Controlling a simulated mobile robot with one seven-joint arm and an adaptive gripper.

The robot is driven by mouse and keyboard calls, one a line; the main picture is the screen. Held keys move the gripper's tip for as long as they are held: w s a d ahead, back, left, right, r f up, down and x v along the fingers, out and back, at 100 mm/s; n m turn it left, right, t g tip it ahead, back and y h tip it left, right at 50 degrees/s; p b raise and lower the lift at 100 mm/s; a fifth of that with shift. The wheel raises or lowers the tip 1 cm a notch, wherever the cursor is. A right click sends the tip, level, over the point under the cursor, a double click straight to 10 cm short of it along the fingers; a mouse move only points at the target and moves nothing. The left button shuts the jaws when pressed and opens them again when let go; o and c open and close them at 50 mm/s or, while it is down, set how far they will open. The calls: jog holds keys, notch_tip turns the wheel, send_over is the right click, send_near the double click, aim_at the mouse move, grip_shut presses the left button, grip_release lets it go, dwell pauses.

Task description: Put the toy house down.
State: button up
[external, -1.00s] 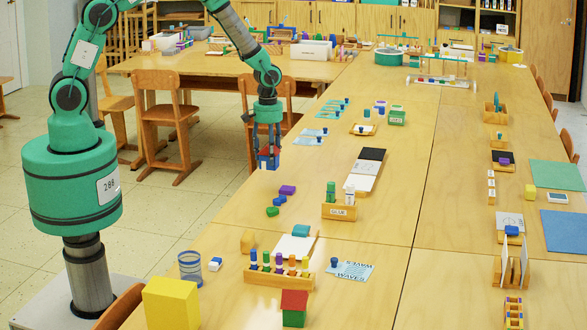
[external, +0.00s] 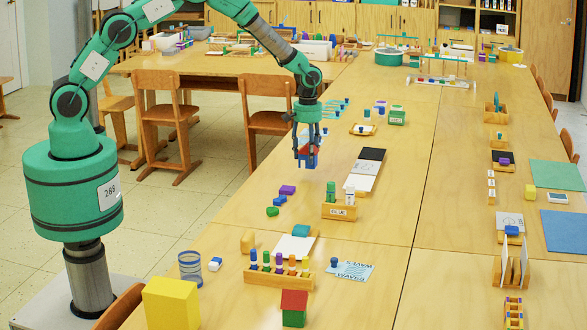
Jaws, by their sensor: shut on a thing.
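My gripper (external: 307,148) is shut on a small blue and red toy house (external: 309,161). The house appears held above the long table (external: 330,228), near its left side. The fingers cover part of the house, and its exact height over the surface is hard to tell. Another toy house, with a red roof and green walls (external: 293,317), stands at the near part of the table, far from my gripper.
A black and white board (external: 364,171) lies to the right of my gripper, and a wooden GLUE holder (external: 339,211) stands nearer. Blue cards (external: 329,115) lie behind. Bare wood lies between.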

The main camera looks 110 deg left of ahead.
dwell(0.3)
jog(key=shift+f+b, duration=0.5)
jog(key=shift+f, duration=1.2)
jog(key=shift+f, duration=0.15)
jog(key=o, duration=1.2)
notch_tip(320, 180, up, 12)
jog(key=p, duration=0.2)
jog(key=shift+p, duration=0.3)
